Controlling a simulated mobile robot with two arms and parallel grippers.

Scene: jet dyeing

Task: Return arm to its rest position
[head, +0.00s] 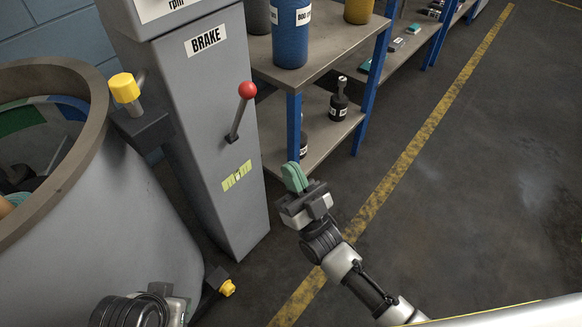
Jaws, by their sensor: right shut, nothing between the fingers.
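My right gripper (294,178) has green fingertips that are closed together with nothing between them. Its arm comes in from the lower right, and the gripper is in front of the grey brake column's right side, apart from the red-knobbed brake lever (241,111). The lever tilts up and to the right from the column (205,130), below the BRAKE label. At the bottom left, a dark, rounded part of my left arm shows, but I cannot make out its fingers.
A large grey round vat (90,240) with a brown rim stands at the left. A yellow-capped knob (125,88) sits between vat and column. A blue-legged shelf (335,50) holds bottles behind the gripper. A yellow line (400,170) crosses the dark floor, and the right side is clear.

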